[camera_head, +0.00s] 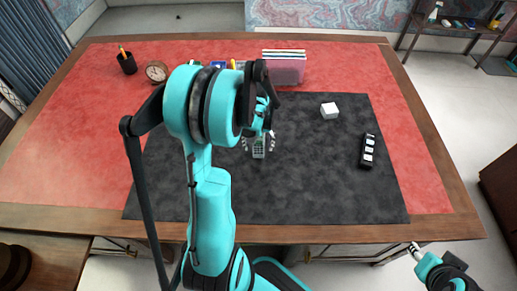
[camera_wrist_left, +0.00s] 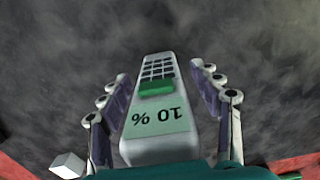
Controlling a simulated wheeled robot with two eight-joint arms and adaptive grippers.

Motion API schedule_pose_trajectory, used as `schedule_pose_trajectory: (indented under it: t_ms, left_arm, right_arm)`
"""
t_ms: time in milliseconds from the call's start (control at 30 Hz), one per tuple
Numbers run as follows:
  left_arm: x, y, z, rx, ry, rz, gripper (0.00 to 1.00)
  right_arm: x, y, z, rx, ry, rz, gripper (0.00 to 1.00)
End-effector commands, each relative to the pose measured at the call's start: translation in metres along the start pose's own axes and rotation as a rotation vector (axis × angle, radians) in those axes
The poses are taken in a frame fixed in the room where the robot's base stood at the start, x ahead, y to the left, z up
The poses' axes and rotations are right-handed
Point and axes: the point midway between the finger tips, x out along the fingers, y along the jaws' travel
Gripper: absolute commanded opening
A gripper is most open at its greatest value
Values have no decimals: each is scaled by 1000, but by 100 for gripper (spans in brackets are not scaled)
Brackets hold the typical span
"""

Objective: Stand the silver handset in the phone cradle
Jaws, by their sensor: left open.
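The silver handset (camera_head: 259,150) lies on the dark desk mat, just in front of my left gripper. In the left wrist view the handset (camera_wrist_left: 160,112) shows its keypad, a green bar and a display reading "10 %", upside down. My left gripper (camera_head: 258,141) is open. Its fingers (camera_wrist_left: 159,74) stand on either side of the handset, with dark gaps between. I cannot make out a phone cradle for certain; my left arm hides part of the desk. My right gripper (camera_head: 417,249) is partly in view at the lower right, off the desk; its jaws are unclear.
A pink file holder (camera_head: 285,70), a clock (camera_head: 157,71) and a pencil cup (camera_head: 127,64) stand at the back. The front right mat is clear.

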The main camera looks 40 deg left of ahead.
Motion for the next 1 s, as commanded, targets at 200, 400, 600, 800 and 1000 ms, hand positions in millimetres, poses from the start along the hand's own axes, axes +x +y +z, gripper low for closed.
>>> schedule_pose_trajectory:
  t_ms: [200, 400, 600, 800, 1000]
  left_arm:
    - [6, 0, 0, 0, 0, 0, 64]
    - [6, 0, 0, 0, 0, 0, 24]
    - [6, 0, 0, 0, 0, 0, 0]
    - [4, 0, 0, 0, 0, 0, 0]
    - [-12, 0, 0, 0, 0, 0, 0]
  right_arm:
    - [2, 0, 1, 0, 0, 0, 40]
    - [2, 0, 1, 0, 0, 0, 40]
    - [2, 0, 1, 0, 0, 0, 40]
    - [1, 0, 1, 0, 0, 0, 40]
    - [-6, 0, -4, 0, 0, 0, 40]
